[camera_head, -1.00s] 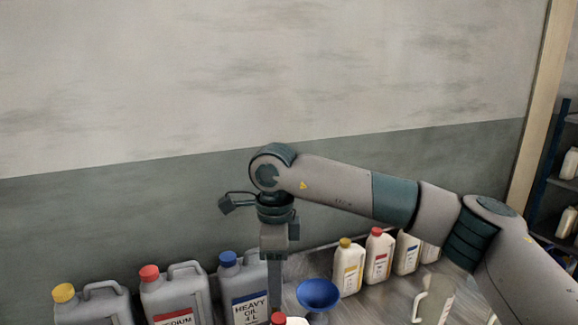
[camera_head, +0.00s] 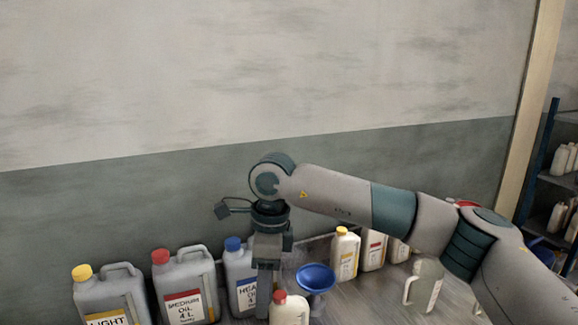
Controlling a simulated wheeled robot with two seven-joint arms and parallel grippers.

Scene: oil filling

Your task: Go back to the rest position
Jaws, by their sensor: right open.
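My right arm comes in from the right and reaches over the bench. Its gripper (camera_head: 266,288) points straight down in front of the heavy oil can, between that can and the blue funnel; its fingertips are partly hidden behind a small white bottle with a red cap (camera_head: 289,308). The gripper is open and I see nothing held in it. My left gripper is out of view.
Grey cans with yellow (camera_head: 107,296), red (camera_head: 186,287) and blue (camera_head: 238,276) caps stand at the left. A wall (camera_head: 120,215) is behind; shelves (camera_head: 557,181) are at far right.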

